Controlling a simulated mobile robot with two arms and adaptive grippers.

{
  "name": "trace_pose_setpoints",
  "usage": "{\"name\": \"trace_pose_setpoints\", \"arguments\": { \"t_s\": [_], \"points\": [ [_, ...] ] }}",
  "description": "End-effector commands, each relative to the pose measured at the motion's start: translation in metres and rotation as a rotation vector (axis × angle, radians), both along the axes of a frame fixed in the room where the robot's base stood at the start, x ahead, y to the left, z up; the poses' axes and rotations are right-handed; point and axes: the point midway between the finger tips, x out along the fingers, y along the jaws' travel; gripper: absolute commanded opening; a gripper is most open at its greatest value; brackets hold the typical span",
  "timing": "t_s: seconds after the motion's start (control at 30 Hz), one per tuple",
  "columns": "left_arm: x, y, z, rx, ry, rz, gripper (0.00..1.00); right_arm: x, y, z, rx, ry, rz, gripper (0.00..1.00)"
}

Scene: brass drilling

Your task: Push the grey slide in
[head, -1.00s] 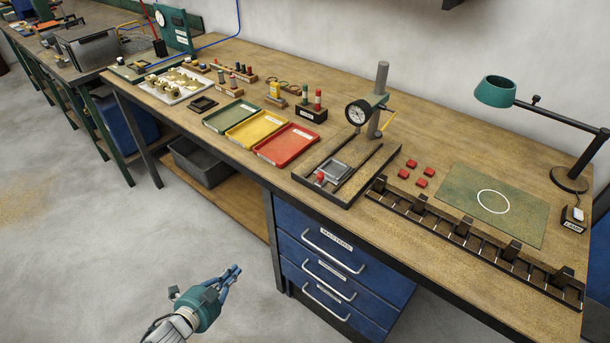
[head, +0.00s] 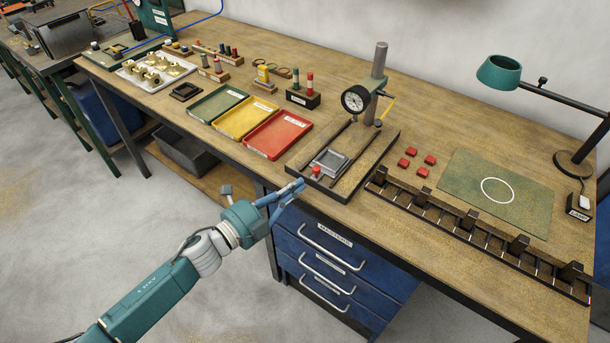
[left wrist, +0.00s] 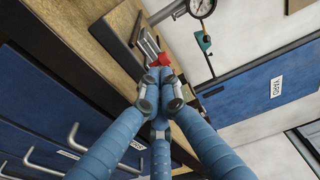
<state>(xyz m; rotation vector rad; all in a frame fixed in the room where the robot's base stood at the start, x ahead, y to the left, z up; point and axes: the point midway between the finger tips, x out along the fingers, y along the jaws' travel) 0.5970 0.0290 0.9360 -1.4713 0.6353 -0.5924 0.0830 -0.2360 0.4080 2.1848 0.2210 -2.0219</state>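The grey slide (head: 330,161) is a small flat frame on the dark base of the dial gauge stand (head: 357,99), near the base's front end. Its red knob (head: 315,172) faces the table's front edge. My left gripper (head: 301,184) is at the front edge, just in front of the knob, with its blue fingers together and empty. In the left wrist view the fingertips (left wrist: 159,74) lie close to the red knob (left wrist: 164,60); I cannot tell whether they touch it. The grey slide (left wrist: 149,44) is partly visible beyond. My right gripper is not in view.
The red tray (head: 277,135) lies left of the stand base. Red blocks (head: 407,163) and a long slotted rack (head: 462,232) lie to its right. Blue drawers with handles (head: 332,246) are below the table edge. The stand's column (head: 377,75) rises behind the slide.

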Motion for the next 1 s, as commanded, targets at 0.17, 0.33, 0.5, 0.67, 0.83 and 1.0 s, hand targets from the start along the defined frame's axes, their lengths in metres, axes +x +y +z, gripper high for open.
{"name": "trace_pose_setpoints", "arguments": {
  "t_s": [0.17,0.33,0.5,0.67,0.83,1.0],
  "points": [
    [0.019,-0.018,0.001,-0.001,0.000,0.001,0.00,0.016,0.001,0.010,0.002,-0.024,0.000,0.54],
    [0.026,-0.025,-0.001,0.000,0.000,0.000,0.00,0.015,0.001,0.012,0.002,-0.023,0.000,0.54],
    [0.026,-0.026,-0.002,0.000,0.000,0.000,0.00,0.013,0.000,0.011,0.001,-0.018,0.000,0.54],
    [0.026,-0.026,-0.002,-0.001,0.001,0.000,0.00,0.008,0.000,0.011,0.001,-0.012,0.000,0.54],
    [0.043,-0.038,-0.004,-0.002,-0.002,0.001,0.00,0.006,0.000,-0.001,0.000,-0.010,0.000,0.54],
    [0.075,-0.061,-0.005,-0.002,-0.004,0.000,0.00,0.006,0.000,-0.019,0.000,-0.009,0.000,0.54]
  ]
}}
